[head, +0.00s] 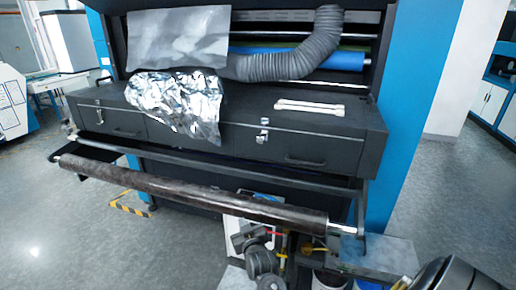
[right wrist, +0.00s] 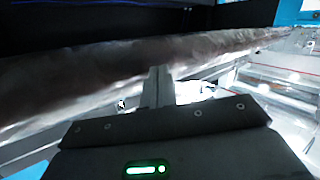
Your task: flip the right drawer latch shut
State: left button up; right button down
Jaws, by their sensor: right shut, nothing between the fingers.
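The right drawer latch (head: 263,130) is a small silver fitting on the upper left of the right drawer front (head: 305,148). At this size I cannot tell whether its flap is up or down. My right gripper (head: 248,240) is low in front of the machine, below the latch and apart from it. It is shut and empty; its fingers (right wrist: 160,86) show in the right wrist view just in front of the dark roll (right wrist: 80,75). Contact with the roll is unclear. The latch does not show in the wrist view. My left gripper is out of view.
The dark roll (head: 190,190) on its bar spans the machine front below the drawers. Crumpled foil (head: 180,100) hangs over the middle drawer. A pale bar (head: 309,107) lies on the top, and a grey hose (head: 300,58) curves behind. Another latch (head: 99,114) is at left.

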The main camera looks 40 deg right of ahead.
jog(key=w+d+r+m+h, duration=0.2)
jog(key=r+m+h, duration=0.1)
jog(key=r, duration=0.4)
jog(key=w+d+r+m+g+h, duration=0.1)
jog(key=w+d+r+m+h, duration=0.1)
jog(key=r+h, duration=0.4)
jog(key=w+d+r+m+h, duration=0.2)
jog(key=d+r+m+h, duration=0.1)
jog(key=r, duration=0.6)
jog(key=shift+w+d+r+m+g+h, duration=0.35)
jog(key=shift+m+h, duration=0.25)
jog(key=shift+h, duration=0.6)
jog(key=shift+s+r+p, duration=0.1)
jog(key=shift+r+p, duration=0.05)
jog(key=shift+p, duration=0.15)
